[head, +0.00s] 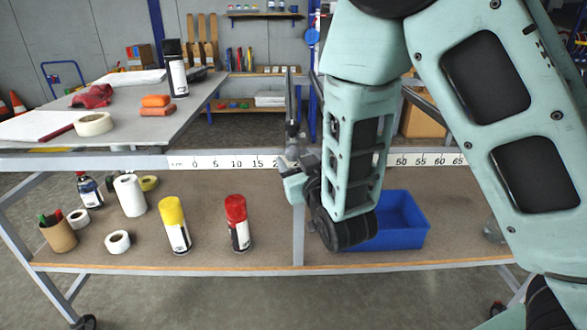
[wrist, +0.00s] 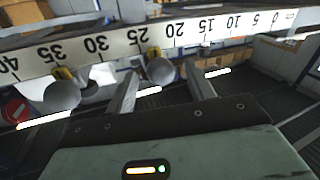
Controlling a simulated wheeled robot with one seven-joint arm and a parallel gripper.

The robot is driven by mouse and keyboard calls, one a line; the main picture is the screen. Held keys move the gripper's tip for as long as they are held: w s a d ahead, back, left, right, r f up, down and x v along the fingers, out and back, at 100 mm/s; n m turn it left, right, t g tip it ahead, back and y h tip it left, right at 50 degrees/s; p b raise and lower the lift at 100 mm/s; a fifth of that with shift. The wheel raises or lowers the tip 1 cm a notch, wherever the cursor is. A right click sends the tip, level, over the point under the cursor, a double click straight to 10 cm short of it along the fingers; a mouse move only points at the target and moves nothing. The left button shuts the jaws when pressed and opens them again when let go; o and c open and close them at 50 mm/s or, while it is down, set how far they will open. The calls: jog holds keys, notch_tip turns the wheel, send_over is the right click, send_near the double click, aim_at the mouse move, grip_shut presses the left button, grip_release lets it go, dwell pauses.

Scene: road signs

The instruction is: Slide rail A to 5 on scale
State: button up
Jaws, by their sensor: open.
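The scale (head: 225,162) runs along the front edge of the work table, with 0 at the left. It shows upside down in the wrist view (wrist: 105,45), with 0 at the right. Two round grey knobs with yellow parts sit at the scale: one knob (wrist: 160,71) between about 20 and 25, the other knob (wrist: 62,95) near 35. No letter shows on either, so I cannot tell which is rail A. My gripper (head: 290,162) is open at the scale, its fingers (wrist: 163,78) on either side of the knob nearer 20. Contact cannot be told.
A dark narrow bar (head: 290,100) rises behind my gripper. The grey tabletop (head: 70,103) holds a tape roll (head: 94,124) and a black-and-white can (head: 177,75). The lower shelf holds a yellow-capped can (head: 174,226), a red-capped can (head: 237,223) and a blue bin (head: 402,220). My arm hides the scale's middle.

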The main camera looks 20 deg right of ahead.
aim_at(210, 157)
jog(key=shift+w, duration=1.4)
grip_shut()
jog(key=w+a, duration=0.1)
jog(key=a, duration=0.5)
jog(key=w+a, duration=0.2)
jog(key=a, duration=0.4)
jog(key=w+a, duration=0.2)
jog(key=a, duration=0.3)
jog(key=shift+w+a+f, duration=0.1)
jog(key=shift+w+a, duration=0.1)
jog(key=shift+a, duration=0.2)
grip_release()
jog(key=shift+d, duration=0.1)
